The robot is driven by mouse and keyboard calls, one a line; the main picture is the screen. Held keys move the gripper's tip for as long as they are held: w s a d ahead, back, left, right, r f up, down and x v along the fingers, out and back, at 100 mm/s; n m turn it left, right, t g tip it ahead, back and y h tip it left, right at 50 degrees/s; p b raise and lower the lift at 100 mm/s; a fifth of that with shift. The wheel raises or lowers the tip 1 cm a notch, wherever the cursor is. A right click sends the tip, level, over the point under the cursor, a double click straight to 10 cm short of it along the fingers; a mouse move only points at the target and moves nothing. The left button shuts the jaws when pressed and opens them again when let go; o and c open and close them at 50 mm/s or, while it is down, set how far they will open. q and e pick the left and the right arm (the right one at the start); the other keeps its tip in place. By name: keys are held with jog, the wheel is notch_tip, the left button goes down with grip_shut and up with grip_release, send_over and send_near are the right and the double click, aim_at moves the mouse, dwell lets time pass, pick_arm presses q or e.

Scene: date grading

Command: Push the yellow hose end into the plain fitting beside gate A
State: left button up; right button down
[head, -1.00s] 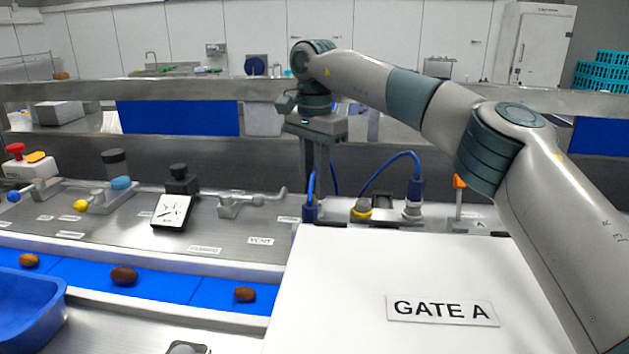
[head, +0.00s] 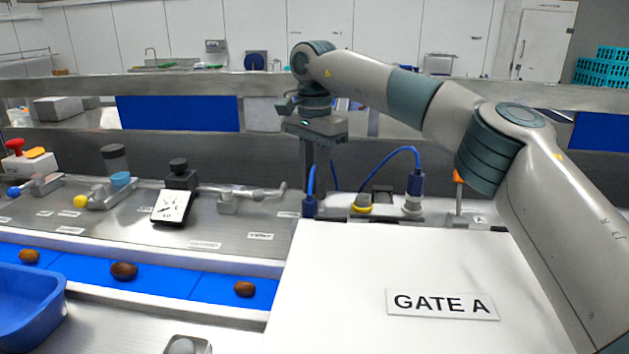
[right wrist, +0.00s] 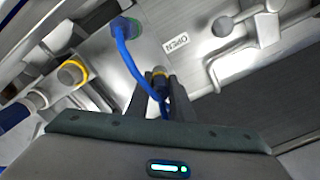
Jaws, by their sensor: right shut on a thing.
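My right gripper (head: 313,192) points down behind the top edge of the white GATE A panel (head: 340,300). In the right wrist view its fingers (right wrist: 163,90) are shut on a blue hose end with a yellow band (right wrist: 160,73), its grey tip pointing away from my palm. In the head view the fingers and a blue connector hide this end. That blue connector (head: 310,207), with a hose rising from it, stands in front of the fingers. A yellow-ringed grey fitting (head: 362,204) stands to the right. I cannot make out the plain fitting for certain. My left gripper is not in view.
Another blue connector (head: 415,184) sits on a grey fitting, its hose arching left. An orange-topped lever (head: 458,180) is farther right. A pipe valve (head: 228,203) and a gauge (head: 171,207) stand to the left. Dates lie on the blue belt (head: 180,284).

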jog(key=shift+f, duration=0.45)
dwell(0.3)
jog(key=c, duration=2.2)
grip_release()
jog(key=o, duration=1)
jog(key=shift+o, duration=0.2)
jog(key=shift+r, duration=0.1)
jog(key=shift+r+p, duration=4.75)
jog(key=shift+r, duration=0.2)
